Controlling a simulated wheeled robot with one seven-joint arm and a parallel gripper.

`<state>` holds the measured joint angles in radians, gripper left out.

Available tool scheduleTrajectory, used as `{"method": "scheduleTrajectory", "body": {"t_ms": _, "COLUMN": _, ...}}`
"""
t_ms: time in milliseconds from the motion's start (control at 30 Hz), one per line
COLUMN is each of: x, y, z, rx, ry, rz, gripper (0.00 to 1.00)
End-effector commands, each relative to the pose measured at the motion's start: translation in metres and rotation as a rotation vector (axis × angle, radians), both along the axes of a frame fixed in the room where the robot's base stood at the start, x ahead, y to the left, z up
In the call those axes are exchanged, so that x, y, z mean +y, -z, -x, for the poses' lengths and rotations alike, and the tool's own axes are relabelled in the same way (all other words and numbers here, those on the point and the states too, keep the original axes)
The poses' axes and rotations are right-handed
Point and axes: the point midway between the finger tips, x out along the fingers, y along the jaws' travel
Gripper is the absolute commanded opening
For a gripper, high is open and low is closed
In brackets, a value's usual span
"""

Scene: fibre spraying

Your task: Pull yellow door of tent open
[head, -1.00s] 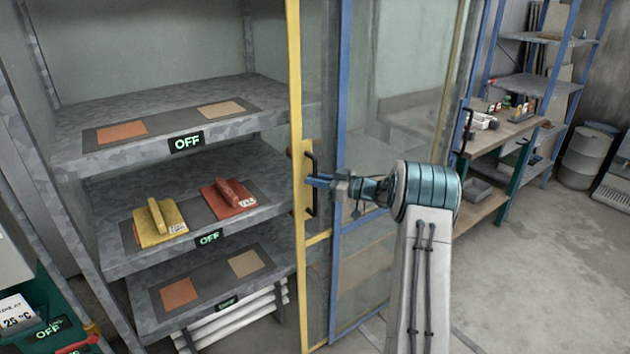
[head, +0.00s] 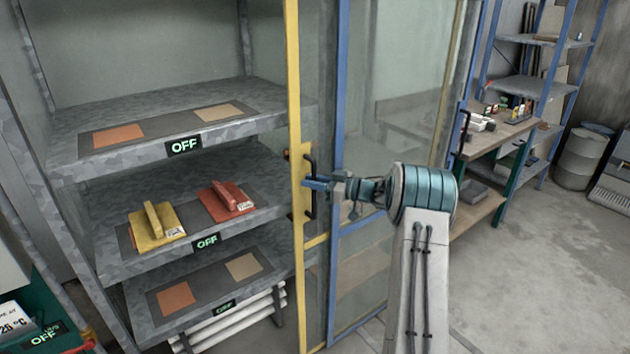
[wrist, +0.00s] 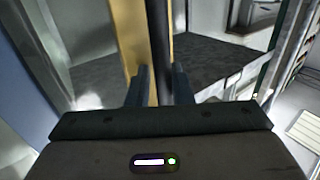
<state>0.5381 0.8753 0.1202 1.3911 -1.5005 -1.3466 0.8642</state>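The yellow door's frame (head: 294,110) stands upright in the middle of the head view, at the right of the grey shelves. A black vertical handle (head: 311,185) sits on its yellow plate, and the handle also shows in the wrist view (wrist: 159,45). My gripper (head: 306,184) reaches the handle from the right. In the wrist view its two dark fingers (wrist: 160,84) lie on either side of the handle bar, close against it, so it looks shut on the handle. The exact contact at the fingertips is hard to see.
Blue-framed clear panels (head: 341,120) stand right of the yellow frame. The grey shelves (head: 95,220) hold a yellow float (head: 154,227) and a red float (head: 226,199). A workbench (head: 510,137) and a barrel (head: 582,160) stand at the right. Floor (head: 530,270) there is clear.

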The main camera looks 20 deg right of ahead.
Motion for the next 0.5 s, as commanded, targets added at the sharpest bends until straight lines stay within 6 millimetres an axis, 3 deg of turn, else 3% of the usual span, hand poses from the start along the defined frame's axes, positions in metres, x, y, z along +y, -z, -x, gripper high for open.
{"method": "scheduleTrajectory", "body": {"t_ms": 267, "x": -0.01, "y": 0.001, "z": 0.008, "rx": 0.0, "ry": 0.0, "rz": 0.002, "gripper": 0.2}}
{"method": "scheduleTrajectory", "body": {"t_ms": 500, "x": -0.051, "y": 0.002, "z": 0.039, "rx": 0.0, "ry": 0.004, "rz": 0.002, "gripper": 0.2}}
